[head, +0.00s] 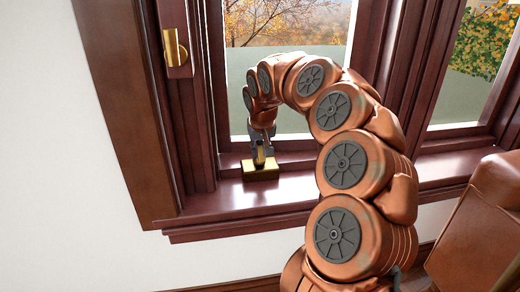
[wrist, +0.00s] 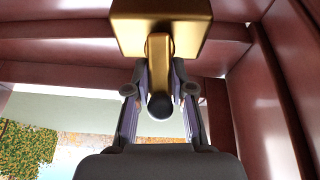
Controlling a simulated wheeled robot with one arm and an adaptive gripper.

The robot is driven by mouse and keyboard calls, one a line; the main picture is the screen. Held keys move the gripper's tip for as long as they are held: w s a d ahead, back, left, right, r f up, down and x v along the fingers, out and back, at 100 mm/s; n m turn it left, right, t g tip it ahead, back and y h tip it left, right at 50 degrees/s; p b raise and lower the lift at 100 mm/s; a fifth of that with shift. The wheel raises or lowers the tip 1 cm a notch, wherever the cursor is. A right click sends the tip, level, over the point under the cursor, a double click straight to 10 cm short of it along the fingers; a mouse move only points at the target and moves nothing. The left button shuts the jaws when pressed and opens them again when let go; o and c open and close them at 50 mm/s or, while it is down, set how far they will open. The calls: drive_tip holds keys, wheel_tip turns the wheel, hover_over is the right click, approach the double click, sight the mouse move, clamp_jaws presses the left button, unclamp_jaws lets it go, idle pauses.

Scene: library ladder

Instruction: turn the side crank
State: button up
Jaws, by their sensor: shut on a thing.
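The side crank is a brass piece with a square base (head: 261,172) on the window sill, at the foot of the window. In the wrist view the crank's brass base (wrist: 162,20) is at the top, and its brass arm (wrist: 158,65) runs down to a dark rounded knob (wrist: 160,106). My gripper (head: 260,150) reaches down to the crank from above. In the wrist view my gripper (wrist: 160,92) has a finger on each side of the crank's arm and knob and is shut on it. The exact contact is partly hidden by the fingers.
The dark red window frame (head: 205,100) rises close to the left of the crank. A brass latch (head: 175,48) sits on the frame at the upper left. The glossy sill (head: 215,207) is bare around the base. A brown leather seat-like thing (head: 480,215) stands at the lower right.

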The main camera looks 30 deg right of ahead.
sight(256, 161)
clamp_jaws()
drive_tip(key=shift+a+p, duration=0.1)
drive_tip(key=shift+p, duration=0.2)
drive_tip(key=n+h+p, duration=0.2)
drive_tip(key=n, duration=0.1)
drive_tip(key=shift+a+g, duration=0.3)
drive_tip(key=shift+a, duration=0.1)
drive_tip(key=n+h+p, duration=0.1)
drive_tip(key=n, duration=0.1)
drive_tip(key=a+f+n+h+p, duration=0.1)
drive_tip(key=n+p, duration=0.1)
drive_tip(key=shift+a, duration=0.15)
drive_tip(key=n+h, duration=0.1)
drive_tip(key=n+t+h+p, duration=0.1)
drive_tip(key=n, duration=0.1)
drive_tip(key=a+f+n, duration=0.1)
drive_tip(key=n, duration=0.1)
drive_tip(key=shift+s+t+h, duration=0.25)
drive_tip(key=shift+t+h, duration=0.05)
drive_tip(key=shift+h, duration=0.1)
drive_tip(key=shift+s+a+f+n+t+h, duration=0.1)
drive_tip(key=shift+f+n+t+h, duration=0.15)
drive_tip(key=shift+n, duration=0.5)
drive_tip(key=shift+s+f+n+t+h, duration=0.15)
drive_tip(key=shift+n+t+h, duration=0.15)
drive_tip(key=shift+n, duration=0.75)
